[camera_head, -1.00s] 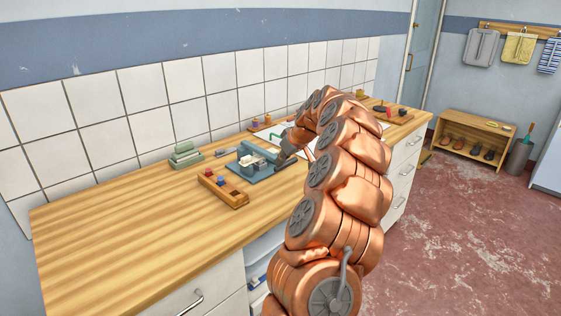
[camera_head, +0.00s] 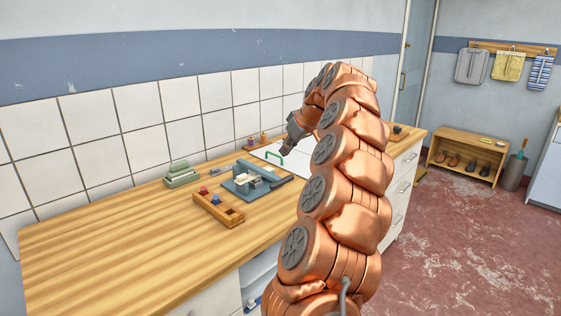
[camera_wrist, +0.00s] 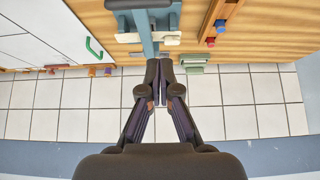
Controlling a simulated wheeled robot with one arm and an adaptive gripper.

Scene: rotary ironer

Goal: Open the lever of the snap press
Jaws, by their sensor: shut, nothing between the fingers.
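The snap press (camera_head: 262,187) is a blue-grey device with pale parts on a flat base, standing on the wooden counter. In the wrist view its blue bar (camera_wrist: 147,32) runs down the picture towards my fingertips, with a dark crosspiece at the top edge. I cannot tell whether this bar is the lever or how far it is raised. My gripper (camera_head: 289,152) is above the counter, behind and to the right of the press in the head view. The wrist view shows its fingers (camera_wrist: 165,65) shut and empty, overlapping the bar's near end; contact is unclear.
A white panel with a green handle (camera_wrist: 93,48) lies beside the press. A wooden tray (camera_head: 219,209) with red and blue pieces stands in front of it, and a green stack (camera_head: 182,176) to its left. The left counter (camera_head: 110,245) is clear. A tiled wall (camera_head: 140,152) rises behind.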

